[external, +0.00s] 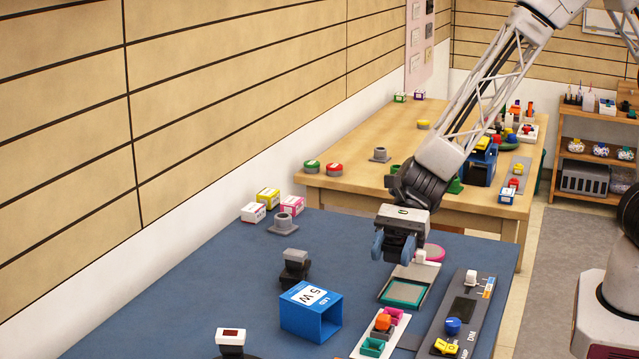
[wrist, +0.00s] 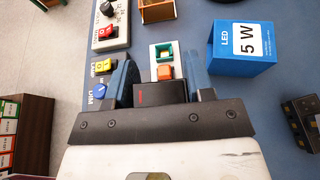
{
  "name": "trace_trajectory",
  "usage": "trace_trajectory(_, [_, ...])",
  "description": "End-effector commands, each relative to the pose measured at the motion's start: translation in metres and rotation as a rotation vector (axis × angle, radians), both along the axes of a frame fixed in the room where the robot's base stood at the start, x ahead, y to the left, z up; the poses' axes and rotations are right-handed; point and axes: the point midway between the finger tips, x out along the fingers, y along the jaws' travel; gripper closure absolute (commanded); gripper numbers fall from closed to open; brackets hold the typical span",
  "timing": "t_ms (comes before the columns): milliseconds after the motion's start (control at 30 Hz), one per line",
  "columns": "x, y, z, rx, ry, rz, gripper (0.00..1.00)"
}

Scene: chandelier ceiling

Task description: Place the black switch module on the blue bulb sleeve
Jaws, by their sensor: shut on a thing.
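My gripper (external: 396,247) hangs above the blue table, right of and farther back than the blue bulb sleeve, with blue fingers pointing down. In the wrist view, my gripper (wrist: 159,84) is shut on a black block with a red mark (wrist: 158,94), which looks like the black switch module. The blue bulb sleeve (external: 311,313) is an open box with a white "LED 5 W" label, standing on the table. It also shows at the upper right of the wrist view (wrist: 243,49), apart from the held block.
A white tray with coloured blocks (external: 379,334) and a grey control panel (external: 459,318) lie right of the sleeve. A green-topped pad (external: 403,292) lies below my gripper.

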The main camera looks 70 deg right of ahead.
Motion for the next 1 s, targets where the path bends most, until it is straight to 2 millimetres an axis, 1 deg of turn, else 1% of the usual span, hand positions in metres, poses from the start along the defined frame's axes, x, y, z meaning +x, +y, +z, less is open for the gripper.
trace_trajectory(133, [0.004, 0.003, -0.001, 0.0, 0.0, 0.0, 0.75])
trace_trajectory(267, [0.013, 0.01, -0.003, 0.0, 0.001, 0.001, 0.75])
trace_trajectory(1000, [0.095, 0.072, -0.012, -0.001, -0.001, 0.001, 0.75])
